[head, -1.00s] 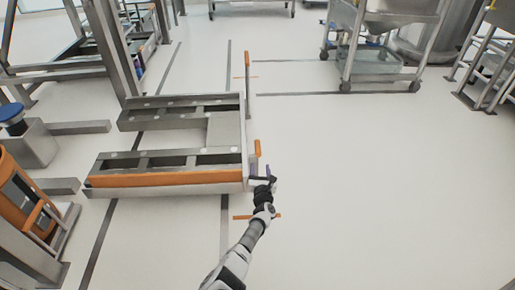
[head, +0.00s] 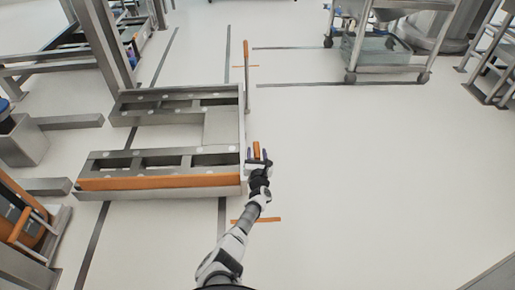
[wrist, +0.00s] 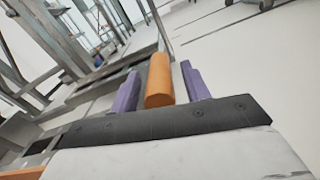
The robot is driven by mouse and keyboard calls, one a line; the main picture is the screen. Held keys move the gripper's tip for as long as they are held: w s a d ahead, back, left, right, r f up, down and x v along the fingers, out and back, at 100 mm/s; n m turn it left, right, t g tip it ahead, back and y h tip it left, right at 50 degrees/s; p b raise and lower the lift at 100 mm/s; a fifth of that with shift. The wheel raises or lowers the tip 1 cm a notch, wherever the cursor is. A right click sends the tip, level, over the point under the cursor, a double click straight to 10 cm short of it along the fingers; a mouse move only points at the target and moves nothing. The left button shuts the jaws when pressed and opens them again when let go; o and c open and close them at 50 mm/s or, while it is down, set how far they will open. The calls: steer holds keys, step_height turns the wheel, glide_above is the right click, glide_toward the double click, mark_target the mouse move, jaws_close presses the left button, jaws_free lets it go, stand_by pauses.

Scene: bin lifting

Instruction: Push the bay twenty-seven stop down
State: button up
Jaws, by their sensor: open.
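An orange stop handle (head: 256,149) stands at the near right corner of the grey steel bin-lift frame (head: 225,125). My gripper (head: 257,157) is open there, with one purple finger on each side of the handle. In the wrist view the orange handle (wrist: 159,80) lies between the two purple fingers (wrist: 160,88), with a gap visible on both sides. The handle's lower end is hidden behind my gripper. A second orange-topped handle (head: 246,50) stands upright on a post at the frame's far right corner. I cannot read any bay number.
Orange and dark lines mark the pale floor. The floor right of the frame is clear. A steel trolley (head: 385,55) stands at the back right, beside steel steps (head: 490,60). Steel uprights and an orange-sided machine (head: 20,220) stand at the left.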

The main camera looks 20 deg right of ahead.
steer(key=shift+w, duration=0.1)
steer(key=shift+c, duration=0.4)
jaws_close()
